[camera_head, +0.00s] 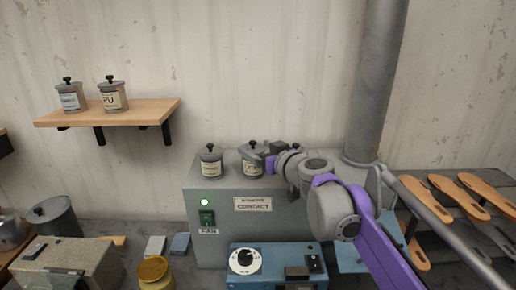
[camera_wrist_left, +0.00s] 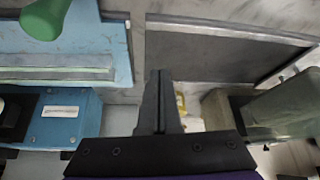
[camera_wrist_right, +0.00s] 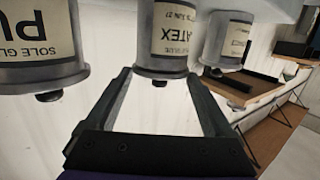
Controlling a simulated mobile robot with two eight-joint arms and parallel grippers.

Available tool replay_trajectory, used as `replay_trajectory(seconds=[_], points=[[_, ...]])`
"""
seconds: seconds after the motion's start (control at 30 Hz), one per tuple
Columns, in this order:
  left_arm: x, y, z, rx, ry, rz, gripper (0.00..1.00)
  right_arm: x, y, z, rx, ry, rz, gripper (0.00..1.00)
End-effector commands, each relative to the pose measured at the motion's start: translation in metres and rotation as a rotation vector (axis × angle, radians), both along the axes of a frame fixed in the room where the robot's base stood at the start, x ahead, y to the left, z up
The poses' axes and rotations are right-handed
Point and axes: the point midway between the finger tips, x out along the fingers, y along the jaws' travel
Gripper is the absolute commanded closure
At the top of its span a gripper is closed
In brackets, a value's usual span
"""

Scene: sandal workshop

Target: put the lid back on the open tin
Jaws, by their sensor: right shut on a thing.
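The LATEX tin (camera_head: 251,162) stands on top of the grey machine, and it also shows in the right wrist view (camera_wrist_right: 174,38). A grey lid with a dark knob (camera_wrist_right: 160,80) is at its top; whether it is fully seated I cannot tell. My right gripper (camera_head: 266,156) is at this tin, its fingertips (camera_wrist_right: 158,72) on both sides of the lid, shut on it. In the head view the gripper partly covers the tin. My left gripper (camera_wrist_left: 158,78) is shut and empty, over the bench, outside the head view. A yellow tin (camera_head: 154,274) stands on the bench.
A lidded tin (camera_head: 210,162) stands left of the LATEX tin; a PU tin (camera_wrist_right: 38,40) shows close by in the right wrist view. The wall shelf (camera_head: 145,111) holds two lidded tins. A blue device (camera_head: 270,264) sits before the grey machine (camera_head: 232,232). Sandal soles (camera_head: 458,195) lie right.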

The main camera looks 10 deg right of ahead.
Motion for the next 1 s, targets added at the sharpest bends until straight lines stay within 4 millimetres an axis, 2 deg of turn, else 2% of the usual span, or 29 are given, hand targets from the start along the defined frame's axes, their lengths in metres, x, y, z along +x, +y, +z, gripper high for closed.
replay_trajectory(seconds=[0.47, 0.5, 0.53, 0.57, 1.0], points=[[0.001, 0.0, 0.0018, 0.0, -0.002, 0.0, 1.0, -0.0001, 0.0, -0.0001, 0.001, 0.0, 0.0, 0.65], [0.001, 0.0, 0.0018, 0.0, -0.002, 0.0, 1.0, -0.0001, 0.0, 0.0, 0.001, 0.0, 0.0, 0.09], [0.001, 0.0, 0.0018, 0.0, -0.002, 0.0, 1.0, -0.0001, 0.0, 0.0, 0.001, 0.0, 0.0, 0.04], [0.001, 0.0, 0.0018, 0.0, -0.002, 0.0, 1.0, -0.0001, 0.0, 0.0, 0.001, 0.0, 0.0, 0.0], [0.0025, 0.0, 0.0042, 0.0, -0.005, 0.0, 1.0, 0.0001, -0.0001, 0.0036, 0.001, -0.001, 0.0, 0.0]])
